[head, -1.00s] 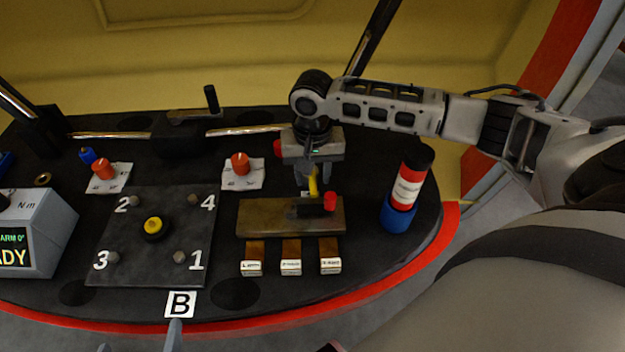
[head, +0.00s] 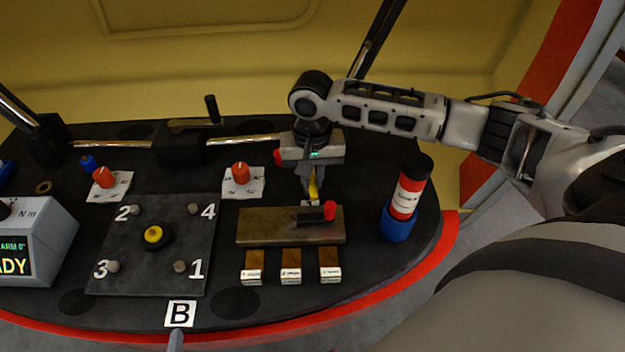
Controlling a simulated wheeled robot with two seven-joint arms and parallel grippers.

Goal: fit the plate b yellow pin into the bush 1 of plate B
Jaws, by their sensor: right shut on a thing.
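My right gripper (head: 312,188) points down over the back of the wooden block (head: 268,228), right of plate B. It is shut on the yellow pin (head: 314,188), which is mostly covered by the fingers. I cannot tell whether the pin's lower end touches the block. Plate B (head: 150,281) is a dark square plate with corners marked 1 to 4 and a "B" label (head: 180,314) in front. Bush 1 (head: 180,266) is the small grey round part at its front right corner. A yellow-topped black knob (head: 154,235) sits at the plate's middle. My left gripper is not in view.
A black handle with a red end (head: 329,210) lies on the block. Small labelled blocks (head: 291,275) stand in front. A red and white bottle (head: 404,195) in a blue holder is at right. Red knobs (head: 240,173) and a grey meter (head: 38,240) stand around plate B.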

